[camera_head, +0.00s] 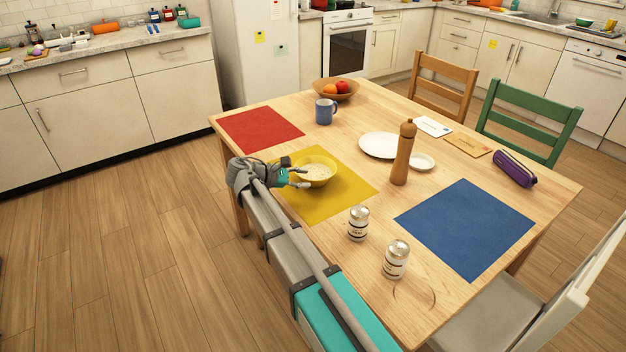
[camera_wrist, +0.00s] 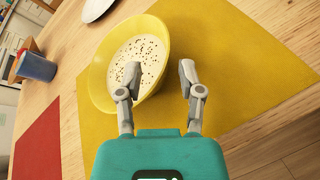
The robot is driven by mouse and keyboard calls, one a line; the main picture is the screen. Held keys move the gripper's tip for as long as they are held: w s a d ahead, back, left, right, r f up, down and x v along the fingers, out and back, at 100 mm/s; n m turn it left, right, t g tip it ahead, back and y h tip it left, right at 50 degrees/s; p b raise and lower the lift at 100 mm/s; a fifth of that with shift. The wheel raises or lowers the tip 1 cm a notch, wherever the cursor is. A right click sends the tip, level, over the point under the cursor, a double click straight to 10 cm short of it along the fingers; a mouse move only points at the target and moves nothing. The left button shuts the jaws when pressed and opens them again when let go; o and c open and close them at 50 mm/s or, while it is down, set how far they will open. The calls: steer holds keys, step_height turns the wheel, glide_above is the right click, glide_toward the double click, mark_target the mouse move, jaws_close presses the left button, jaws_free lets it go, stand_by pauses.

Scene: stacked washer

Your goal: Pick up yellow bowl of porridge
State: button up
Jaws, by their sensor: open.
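The yellow bowl of porridge (camera_head: 318,172) stands upright on the yellow placemat (camera_head: 345,190). It holds pale porridge with dark specks. My gripper (camera_head: 301,177) is at the bowl's left side in the head view. In the wrist view the bowl (camera_wrist: 105,95) lies just ahead of my gripper (camera_wrist: 160,75), whose two fingers are spread apart. One fingertip overlaps the porridge and rim in the picture, and the other is over the placemat just outside the bowl. I cannot tell whether either finger touches the bowl.
A blue mug (camera_head: 325,111), a fruit bowl (camera_head: 337,90) and a white plate (camera_head: 379,145) stand behind. A wooden pepper mill (camera_head: 402,155) and two cans (camera_head: 358,224) stand to the right. The red placemat (camera_head: 260,129) and blue placemat (camera_head: 466,228) are bare.

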mark_target(320, 180)
steer(key=shift+w+d+f, duration=0.1)
steer(key=shift+d, duration=0.15)
steer(key=shift+d, duration=0.1)
steer(key=b+x, duration=0.1)
steer(key=x, duration=0.3)
steer(key=shift+s+f+b, duration=0.15)
steer(key=shift+s+b, duration=0.05)
steer(key=shift+b, duration=0.15)
steer(key=shift+w+d+f, duration=0.1)
steer(key=shift+w+d, duration=0.1)
steer(key=shift+d, duration=0.3)
steer(key=shift+c, duration=0.2)
jaws_close()
